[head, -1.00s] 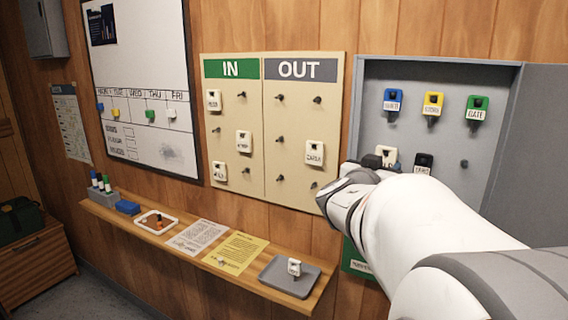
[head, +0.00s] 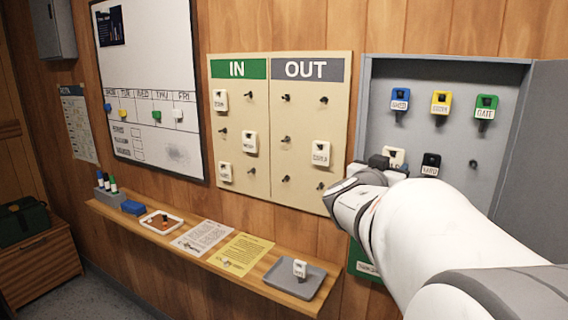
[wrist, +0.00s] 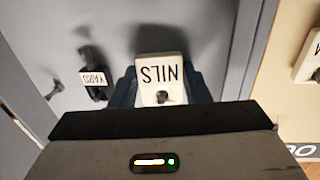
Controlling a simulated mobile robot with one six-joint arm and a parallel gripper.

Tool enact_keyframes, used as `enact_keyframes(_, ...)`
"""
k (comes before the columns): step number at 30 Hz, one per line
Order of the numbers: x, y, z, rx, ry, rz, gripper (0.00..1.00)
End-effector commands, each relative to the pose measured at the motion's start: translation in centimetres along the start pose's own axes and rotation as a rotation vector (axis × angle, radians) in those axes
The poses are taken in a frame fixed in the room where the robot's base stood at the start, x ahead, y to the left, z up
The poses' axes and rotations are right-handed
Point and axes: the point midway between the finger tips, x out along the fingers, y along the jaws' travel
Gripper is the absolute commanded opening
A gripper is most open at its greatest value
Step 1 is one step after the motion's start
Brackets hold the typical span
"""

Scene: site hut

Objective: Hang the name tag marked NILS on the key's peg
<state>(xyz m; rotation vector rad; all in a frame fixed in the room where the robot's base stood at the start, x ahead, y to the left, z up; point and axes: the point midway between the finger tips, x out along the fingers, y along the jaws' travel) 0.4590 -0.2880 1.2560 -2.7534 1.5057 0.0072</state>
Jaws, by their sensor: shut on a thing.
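The white name tag marked NILS (wrist: 160,72) shows upside down in the wrist view, between the two fingers of my gripper (wrist: 161,90). My gripper (head: 386,168) is shut on it. In the head view a white tag (head: 397,156) shows just beyond the gripper, partly hidden, in the grey key cabinet (head: 440,68). A dark spot shows at the tag's hole; I cannot tell whether a peg passes through it. A black key tag marked YARD (head: 431,160) hangs beside it, also in the wrist view (wrist: 95,80). A bare peg (head: 474,163) is further right.
Blue (head: 400,100), yellow (head: 440,103) and green (head: 486,107) key tags hang in the cabinet's upper row. The IN/OUT board (head: 270,180) at left carries several white tags and bare pegs. A grey tray (head: 320,281) on the shelf holds a white tag (head: 299,268).

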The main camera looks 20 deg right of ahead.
Motion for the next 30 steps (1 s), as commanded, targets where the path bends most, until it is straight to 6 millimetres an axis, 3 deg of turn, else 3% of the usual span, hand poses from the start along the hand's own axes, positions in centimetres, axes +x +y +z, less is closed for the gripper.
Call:
enact_keyframes(7,0.0,0.0,0.0,0.000,0.000,0.000,0.23)
enact_keyframes(8,0.0,0.0,0.0,0.000,0.000,0.000,0.43)
enact_keyframes(17,0.0,0.0,0.0,0.000,0.000,0.000,0.68)
enact_keyframes(25,-0.2,-0.1,0.0,0.000,0.000,-0.001,0.68)
enact_keyframes(30,-2.2,-0.1,0.1,0.002,0.003,-0.004,0.68)
